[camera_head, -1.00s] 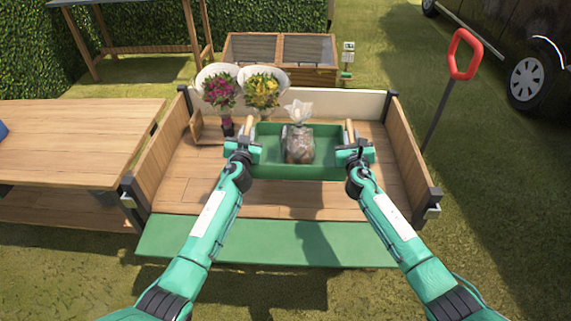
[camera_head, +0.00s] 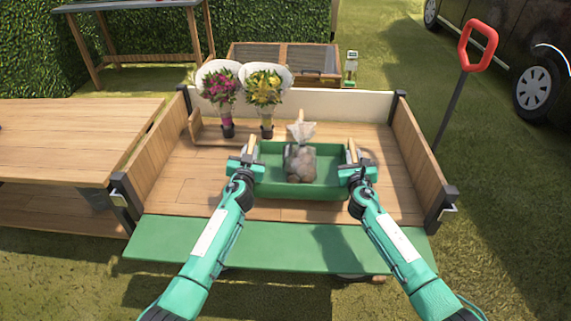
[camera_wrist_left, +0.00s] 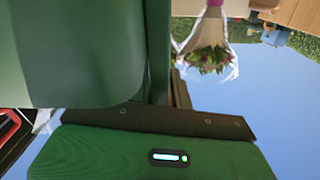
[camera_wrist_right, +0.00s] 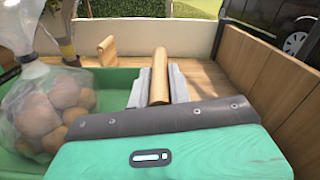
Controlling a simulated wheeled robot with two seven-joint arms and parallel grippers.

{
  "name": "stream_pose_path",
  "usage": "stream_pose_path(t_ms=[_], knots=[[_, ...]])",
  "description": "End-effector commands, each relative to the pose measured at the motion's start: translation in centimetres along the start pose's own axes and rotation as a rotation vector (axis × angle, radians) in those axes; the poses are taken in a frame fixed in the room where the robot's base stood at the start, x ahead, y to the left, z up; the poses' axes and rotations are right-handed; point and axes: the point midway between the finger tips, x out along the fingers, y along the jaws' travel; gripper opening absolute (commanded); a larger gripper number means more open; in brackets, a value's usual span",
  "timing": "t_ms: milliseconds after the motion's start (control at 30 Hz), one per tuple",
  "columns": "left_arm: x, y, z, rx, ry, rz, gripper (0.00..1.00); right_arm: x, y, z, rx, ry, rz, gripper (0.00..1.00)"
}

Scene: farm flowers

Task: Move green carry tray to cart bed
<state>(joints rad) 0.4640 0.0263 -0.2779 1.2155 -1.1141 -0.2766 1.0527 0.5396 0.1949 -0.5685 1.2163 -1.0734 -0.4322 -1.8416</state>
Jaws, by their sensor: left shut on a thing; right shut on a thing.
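The green carry tray (camera_head: 300,190) is over the wooden cart bed (camera_head: 200,190), held level between my two grippers. A clear bag of round brown produce (camera_head: 301,163) stands in it, and the bag also shows in the right wrist view (camera_wrist_right: 50,105). My left gripper (camera_head: 248,163) is shut on the tray's left wooden handle. My right gripper (camera_head: 354,165) is shut on the right wooden handle (camera_wrist_right: 159,75). The left wrist view shows the tray's green wall (camera_wrist_left: 75,50) close up. I cannot tell whether the tray's underside touches the bed.
Two wrapped bouquets, pink (camera_head: 222,88) and yellow (camera_head: 265,90), stand at the back left of the bed. Wooden side walls (camera_head: 415,150) bound it. A green flap (camera_head: 240,243) hangs at the front. A wooden table (camera_head: 75,130) is at left. A red-handled tool (camera_head: 478,48) stands at right.

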Motion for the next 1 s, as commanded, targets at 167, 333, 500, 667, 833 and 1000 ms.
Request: stream_pose_path(t_ms=[167, 333, 500, 667, 833, 1000], knots=[[0.1, -0.1, -0.2, 0.0, 0.003, -0.001, 0.0, 0.1, -0.1, 0.2, 0.0, -0.003, -0.001, 0.0], [0.1, -0.1, 0.0, 0.0, 0.003, -0.001, 0.0, 0.1, -0.1, 0.0, 0.0, -0.003, -0.001, 0.0], [0.1, 0.1, 0.5, 0.0, 0.003, -0.001, 0.0, 0.1, 0.0, -0.5, 0.0, -0.003, -0.001, 0.0], [0.1, 0.2, 1.1, 0.0, 0.003, -0.001, 0.0, 0.1, 0.2, -1.1, 0.0, -0.003, -0.001, 0.0], [0.1, 0.3, 1.8, 0.0, 0.003, -0.001, 0.0, 0.1, 0.3, -1.9, 0.0, -0.003, -0.001, 0.0], [0.1, 0.5, 2.6, 0.0, 0.003, -0.001, 0.0, 0.1, 0.5, -2.6, 0.0, -0.003, -0.001, 0.0]])
